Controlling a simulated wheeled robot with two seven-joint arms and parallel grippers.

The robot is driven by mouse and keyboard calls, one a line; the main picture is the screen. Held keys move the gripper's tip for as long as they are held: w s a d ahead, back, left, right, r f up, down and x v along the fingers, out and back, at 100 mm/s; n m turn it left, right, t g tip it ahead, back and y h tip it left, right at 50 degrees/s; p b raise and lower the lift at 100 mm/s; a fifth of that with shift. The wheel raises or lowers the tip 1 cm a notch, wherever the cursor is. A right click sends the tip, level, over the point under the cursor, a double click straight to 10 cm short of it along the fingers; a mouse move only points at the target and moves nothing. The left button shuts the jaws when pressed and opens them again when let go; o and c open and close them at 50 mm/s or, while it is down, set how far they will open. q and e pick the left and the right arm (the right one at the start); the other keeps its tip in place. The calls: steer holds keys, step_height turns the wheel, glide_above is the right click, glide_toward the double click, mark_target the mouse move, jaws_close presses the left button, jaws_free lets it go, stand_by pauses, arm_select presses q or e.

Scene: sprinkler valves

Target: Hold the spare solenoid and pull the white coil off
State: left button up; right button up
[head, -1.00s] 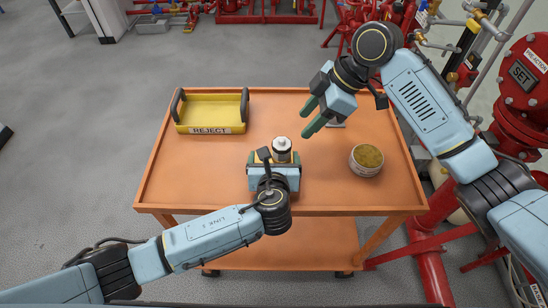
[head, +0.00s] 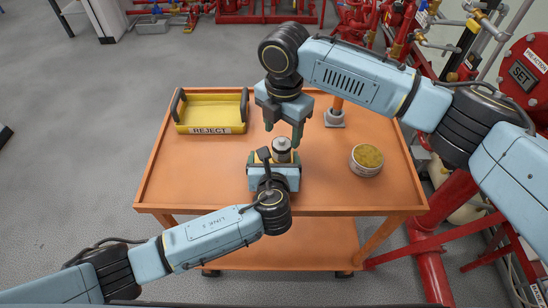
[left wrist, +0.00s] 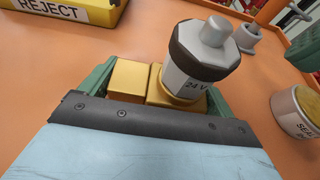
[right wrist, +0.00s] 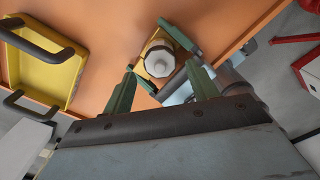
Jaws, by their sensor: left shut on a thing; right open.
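The spare solenoid stands upright at the middle of the cart, with a brass body (left wrist: 128,82) below and a white coil (left wrist: 190,72) marked 24 V on top. The coil has a dark band and a grey knob. It also shows in the head view (head: 282,145). My left gripper (head: 273,160) is shut on the brass body from the near side, its green fingers on either side. My right gripper (head: 283,128) is open and empty above the coil, fingers pointing down. In the right wrist view the coil (right wrist: 159,63) lies between and beyond the fingertips.
A yellow REJECT tray (head: 211,130) with dark handles sits at the back left of the orange cart (head: 185,180). A round tin (head: 366,160) stands at the right. A grey-footed post (head: 334,119) stands behind. The left part of the cart is clear.

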mark_target(282, 140)
steer(key=shift+f, duration=2.75)
steer(key=c, duration=1.1)
steer(key=shift+r, duration=2.3)
steer(key=shift+c, duration=0.2)
steer(key=shift+r, duration=0.25)
jaws_close()
steer(key=shift+r, duration=3.2)
arm_select(q)
steer(key=o, duration=0.8)
steer(key=shift+o, duration=0.2)
